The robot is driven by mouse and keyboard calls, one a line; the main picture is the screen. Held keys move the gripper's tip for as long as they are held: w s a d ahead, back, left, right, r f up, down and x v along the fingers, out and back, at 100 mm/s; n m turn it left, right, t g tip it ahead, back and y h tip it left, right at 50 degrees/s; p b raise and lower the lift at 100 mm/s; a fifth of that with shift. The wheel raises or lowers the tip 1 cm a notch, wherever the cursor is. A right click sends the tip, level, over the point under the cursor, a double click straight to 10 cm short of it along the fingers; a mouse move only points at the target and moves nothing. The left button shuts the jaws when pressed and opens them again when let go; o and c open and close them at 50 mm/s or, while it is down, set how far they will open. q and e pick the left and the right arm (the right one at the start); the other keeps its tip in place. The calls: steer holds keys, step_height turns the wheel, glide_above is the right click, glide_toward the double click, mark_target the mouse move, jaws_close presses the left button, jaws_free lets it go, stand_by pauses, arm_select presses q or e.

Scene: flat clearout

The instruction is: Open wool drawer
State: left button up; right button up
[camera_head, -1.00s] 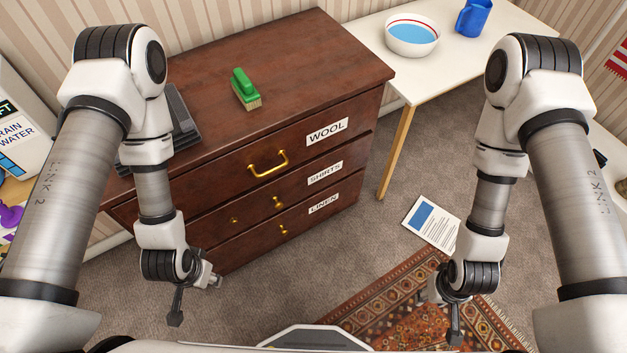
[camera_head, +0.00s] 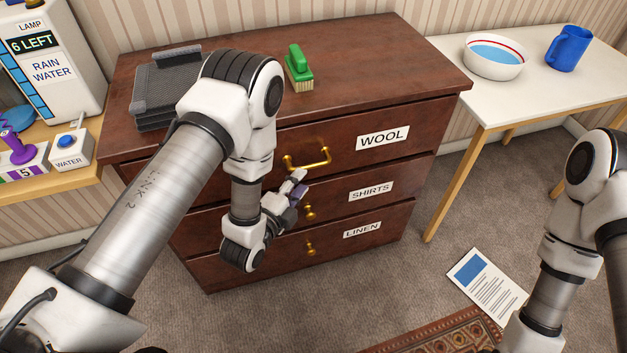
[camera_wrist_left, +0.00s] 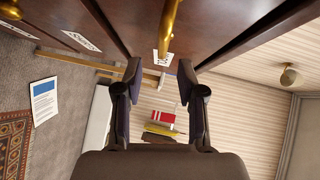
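The wool drawer (camera_head: 420,117) is the top drawer of the dark brown dresser, shut flush, with a white WOOL label (camera_head: 382,138). Its brass bar handle (camera_head: 308,166) stands out from the front. My left gripper (camera_head: 299,183) is just below and in front of this handle, not gripping it. In the left wrist view the gripper (camera_wrist_left: 160,76) has its two fingers apart with nothing between the tips. A brass handle (camera_wrist_left: 169,28) shows beyond the fingertips, roughly in line with the gap. My right gripper is outside the head view; only its arm shows at the right.
The shirts drawer (camera_head: 395,187) and linen drawer (camera_head: 390,226) below are shut. A green brush (camera_head: 299,66) and a dark grey folded stack (camera_head: 165,88) lie on top. A white table (camera_head: 510,98) with a bowl (camera_head: 494,68) and blue mug (camera_head: 568,47) stands right.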

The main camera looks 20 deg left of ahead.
mark_target(313, 164)
arm_select(q)
steer(key=x, duration=0.7)
steer(key=shift+w+r, duration=0.15)
steer(key=shift+w, duration=0.05)
jaws_close()
